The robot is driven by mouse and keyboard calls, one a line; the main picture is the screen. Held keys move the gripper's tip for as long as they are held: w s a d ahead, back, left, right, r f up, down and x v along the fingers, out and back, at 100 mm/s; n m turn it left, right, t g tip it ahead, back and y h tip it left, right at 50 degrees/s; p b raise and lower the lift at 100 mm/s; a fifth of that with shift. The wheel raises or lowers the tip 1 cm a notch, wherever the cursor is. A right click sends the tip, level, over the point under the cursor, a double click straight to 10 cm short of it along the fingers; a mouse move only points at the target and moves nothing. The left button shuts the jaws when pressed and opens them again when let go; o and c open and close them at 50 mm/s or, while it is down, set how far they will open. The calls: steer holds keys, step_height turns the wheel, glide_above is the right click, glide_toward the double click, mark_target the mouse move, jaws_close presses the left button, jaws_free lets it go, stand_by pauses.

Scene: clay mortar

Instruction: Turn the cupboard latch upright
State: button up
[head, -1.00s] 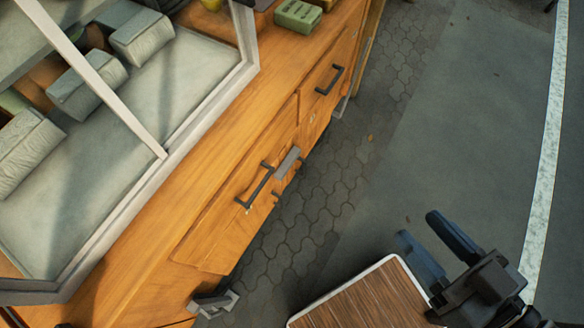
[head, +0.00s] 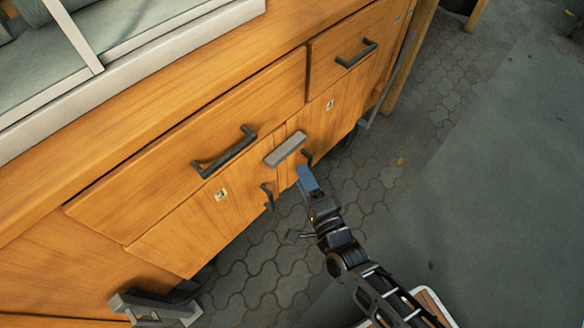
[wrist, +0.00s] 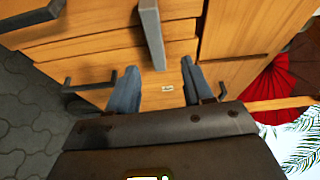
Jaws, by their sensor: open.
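The cupboard latch (head: 285,149) is a grey bar on the wooden cupboard front. In the head view it lies crosswise, roughly parallel to the drawer edges, over the seam between two doors. My gripper (head: 307,181) is open and empty, just below the latch's right half in the head view. In the wrist view the latch (wrist: 152,35) runs down from the top edge, its near end between the two fingertips (wrist: 159,74) in the picture. I cannot tell whether either finger touches it.
A dark drawer handle (head: 225,152) is left of the latch, another drawer handle (head: 356,53) is at upper right. A small dark door handle (head: 268,196) sits close below the latch. Grey paving (head: 420,110) in front of the cupboard is clear.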

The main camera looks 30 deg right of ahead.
mark_target(289, 154)
steer(key=w, duration=0.9)
steer(key=shift+d+f+b, duration=0.25)
steer(key=shift+f+b, duration=0.15)
steer(key=shift+c, duration=0.2)
steer(key=shift+s, duration=0.1)
jaws_close()
